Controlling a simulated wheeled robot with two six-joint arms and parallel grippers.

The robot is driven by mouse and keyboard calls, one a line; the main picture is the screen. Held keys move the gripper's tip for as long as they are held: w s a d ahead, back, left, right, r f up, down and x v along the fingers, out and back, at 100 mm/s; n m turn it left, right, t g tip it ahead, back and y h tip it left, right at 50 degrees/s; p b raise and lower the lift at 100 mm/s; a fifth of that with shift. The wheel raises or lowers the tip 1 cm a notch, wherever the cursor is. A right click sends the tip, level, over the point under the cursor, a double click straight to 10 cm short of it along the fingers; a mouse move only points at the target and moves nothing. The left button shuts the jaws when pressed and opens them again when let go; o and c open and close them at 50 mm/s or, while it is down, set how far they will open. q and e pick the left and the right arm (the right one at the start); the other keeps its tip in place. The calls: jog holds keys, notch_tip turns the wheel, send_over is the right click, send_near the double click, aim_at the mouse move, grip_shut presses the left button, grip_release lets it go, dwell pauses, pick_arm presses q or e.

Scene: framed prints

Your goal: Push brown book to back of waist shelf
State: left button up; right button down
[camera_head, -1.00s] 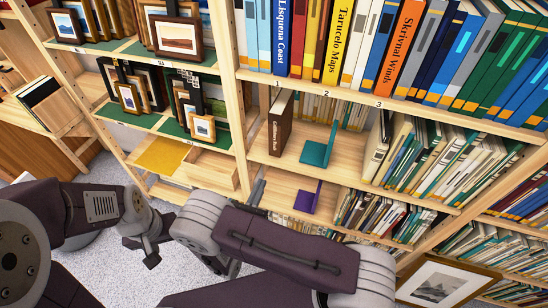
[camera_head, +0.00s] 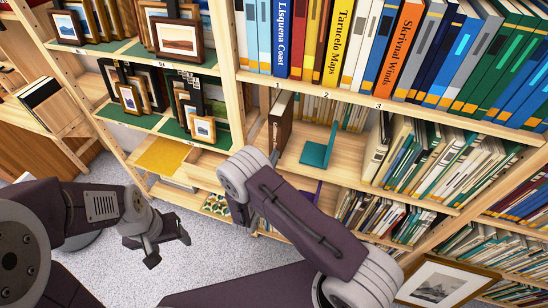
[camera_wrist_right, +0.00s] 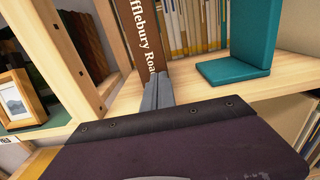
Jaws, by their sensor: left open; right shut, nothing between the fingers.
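The brown book (camera_head: 283,118) stands upright on the waist shelf (camera_head: 345,165), its spine toward the front edge. In the right wrist view the book (camera_wrist_right: 142,32) shows white spine lettering. My right gripper (camera_head: 273,157) is shut and empty, just in front of the book's lower spine. In the right wrist view its closed fingertips (camera_wrist_right: 163,80) overlap the foot of the spine; I cannot tell whether they touch. My right forearm hides part of the shelf's front edge. My left gripper (camera_head: 170,246) is open and empty, low over the carpet at left.
A teal bookend (camera_head: 318,152) stands right of the brown book, with bare shelf between. A wooden upright (camera_wrist_right: 65,50) is close on the left, with framed prints (camera_head: 200,128) beyond. Leaning books (camera_head: 430,155) fill the shelf's right part. Tall books crowd the shelf above.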

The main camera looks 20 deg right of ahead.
jog(key=b+x, duration=0.2)
jog(key=x, duration=0.5)
jog(key=shift+f, duration=0.15)
jog(key=shift+w+d, duration=0.15)
jog(key=shift+w, duration=0.1)
